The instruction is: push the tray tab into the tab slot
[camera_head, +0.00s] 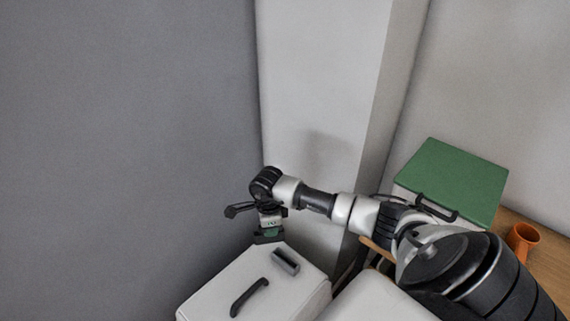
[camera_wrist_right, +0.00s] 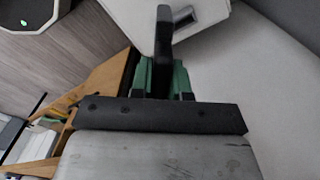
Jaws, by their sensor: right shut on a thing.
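My right gripper (camera_head: 269,235) points down beside the far edge of a white box (camera_head: 225,287). In the right wrist view its green fingers (camera_wrist_right: 162,78) are shut on a dark, narrow piece (camera_wrist_right: 163,35), which looks like the tray tab. The piece sticks out past the fingertips. A small grey block with a dark recess (camera_head: 285,261), perhaps the tab slot, sits on the white box; it also shows in the right wrist view (camera_wrist_right: 183,17). The held piece appears apart from the block, though depth is hard to judge. My left gripper is not in view.
A dark curved handle (camera_head: 249,297) stands on the white box near the front. At the right, a green-topped box (camera_head: 453,178) and an orange cup (camera_head: 523,240) stand on a wooden surface. A pale wall column (camera_head: 320,90) rises close behind my right wrist.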

